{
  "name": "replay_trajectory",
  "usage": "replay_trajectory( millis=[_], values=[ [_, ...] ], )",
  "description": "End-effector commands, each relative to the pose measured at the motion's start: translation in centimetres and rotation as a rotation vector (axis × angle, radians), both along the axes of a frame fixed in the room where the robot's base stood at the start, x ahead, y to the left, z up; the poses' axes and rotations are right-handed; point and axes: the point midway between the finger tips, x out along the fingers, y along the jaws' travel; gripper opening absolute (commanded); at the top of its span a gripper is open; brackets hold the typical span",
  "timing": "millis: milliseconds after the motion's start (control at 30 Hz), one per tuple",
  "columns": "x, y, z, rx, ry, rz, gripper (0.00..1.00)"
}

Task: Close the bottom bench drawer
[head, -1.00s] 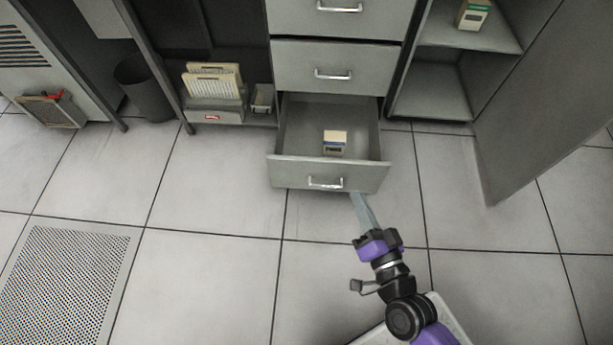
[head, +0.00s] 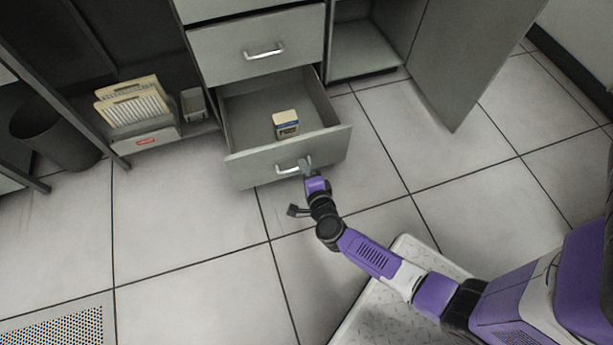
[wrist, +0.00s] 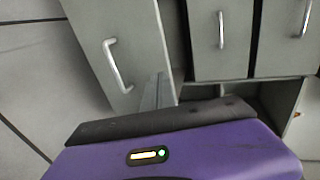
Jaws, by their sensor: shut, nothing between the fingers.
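The bottom bench drawer (head: 262,163) is pulled out in the head view, with a metal handle (head: 293,167) on its grey front. A small cream-and-blue box (head: 285,124) lies inside it. My gripper (head: 305,168) is shut and empty, with its tip at the drawer front beside the right end of the handle. I cannot tell whether it touches the front. In the wrist view the fingers (wrist: 157,92) point at the grey drawer front (wrist: 95,25), to the right of its handle (wrist: 117,66).
The drawer above (head: 257,48) is shut. A shelf with cream cards (head: 133,103) and a dark bin (head: 52,132) stand to the left. An open cabinet door (head: 440,60) stands out on the right.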

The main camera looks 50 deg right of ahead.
Motion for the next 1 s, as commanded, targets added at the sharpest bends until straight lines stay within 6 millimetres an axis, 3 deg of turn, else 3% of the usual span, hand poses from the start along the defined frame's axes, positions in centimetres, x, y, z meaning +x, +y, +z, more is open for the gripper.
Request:
replay_trajectory(
  millis=[200, 400, 1000],
  values=[
    [3.4, -2.2, -1.6, 0.0, -0.002, 0.0, 0.0],
    [5.6, -3.7, -1.3, 0.0, -0.001, 0.0, 0.0],
    [6.5, -4.3, -1.1, -0.002, 0.0, 0.001, 0.0]
  ],
)
